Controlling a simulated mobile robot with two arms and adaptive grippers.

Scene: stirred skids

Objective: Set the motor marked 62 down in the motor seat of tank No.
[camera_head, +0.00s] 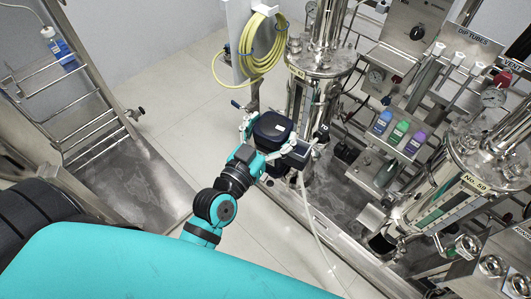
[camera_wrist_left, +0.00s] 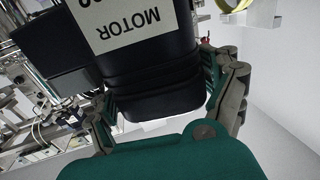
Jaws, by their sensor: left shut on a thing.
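In the left wrist view the motor (camera_wrist_left: 150,88) sits between the two fingers, with a pale label (camera_wrist_left: 130,22) reading MOTOR upside down. Its number is cut off at the top edge, so I cannot read it. The nearer tank has a yellow tag too small to read. Another steel tank (camera_head: 452,190), tagged No. 59, stands at the right. I cannot make out a motor seat. My right gripper is out of view.
A yellow hose (camera_head: 262,38) hangs behind the motor. A rack with blue, green and purple bottles (camera_head: 399,132) stands between the tanks. A pale hose (camera_head: 313,222) runs down over the skid edge. A ladder-like metal frame (camera_head: 75,95) stands at the left; tiled floor between is clear.

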